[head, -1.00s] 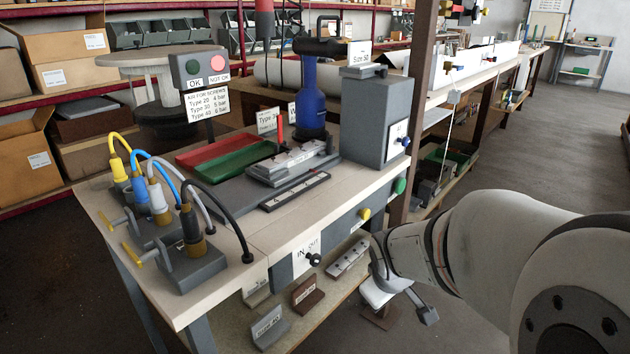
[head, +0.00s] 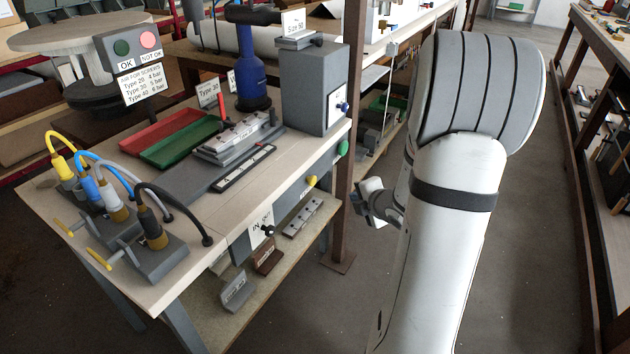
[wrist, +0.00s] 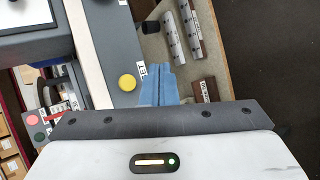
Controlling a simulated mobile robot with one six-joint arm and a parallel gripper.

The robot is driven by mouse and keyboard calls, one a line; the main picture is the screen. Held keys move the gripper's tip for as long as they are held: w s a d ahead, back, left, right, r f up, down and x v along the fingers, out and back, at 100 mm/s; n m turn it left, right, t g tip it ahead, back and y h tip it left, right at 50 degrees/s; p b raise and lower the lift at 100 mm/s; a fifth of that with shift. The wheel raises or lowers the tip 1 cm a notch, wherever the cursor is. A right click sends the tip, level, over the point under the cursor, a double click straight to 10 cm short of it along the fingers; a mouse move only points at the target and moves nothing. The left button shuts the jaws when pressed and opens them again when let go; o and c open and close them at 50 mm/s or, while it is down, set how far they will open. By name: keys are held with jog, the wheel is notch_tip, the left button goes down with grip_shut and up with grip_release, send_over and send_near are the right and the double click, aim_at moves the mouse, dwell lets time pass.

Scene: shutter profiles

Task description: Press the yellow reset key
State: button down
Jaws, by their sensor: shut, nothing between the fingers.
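The yellow reset key (head: 311,181) is a round button on the grey front panel of the bench. It also shows in the wrist view (wrist: 127,82), just left of my fingers, beside a partly covered white label (wrist: 141,70). My gripper (head: 358,200) is to the right of the key in the head view, in front of the bench and apart from it. In the wrist view its blue-looking fingers (wrist: 158,84) are together and empty. The exact distance from fingertips to panel cannot be told.
A green button (head: 342,148) is right of the yellow key, and a black knob (head: 267,230) left of it. Labelled profile pieces (head: 303,217) lie on the lower shelf. A brown post (head: 352,120) stands behind my gripper. Dark floor (head: 520,250) is clear to the right.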

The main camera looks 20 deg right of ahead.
aim_at(311, 180)
jog(key=w+a+b, duration=0.1)
jog(key=w+a, duration=0.4)
jog(key=w, duration=0.2)
jog(key=shift+a+b, duration=0.2)
jog(key=shift+b, duration=0.2)
dwell(1.9)
jog(key=shift+w+a+b, duration=0.25)
jog(key=shift+w+b, duration=0.05)
jog(key=shift+w+a+b, duration=0.3)
jog(key=shift+w+a, duration=0.1)
jog(key=shift+w, duration=0.1)
dwell(0.9)
jog(key=shift+s+d, duration=0.65)
jog(key=shift+s, duration=0.15)
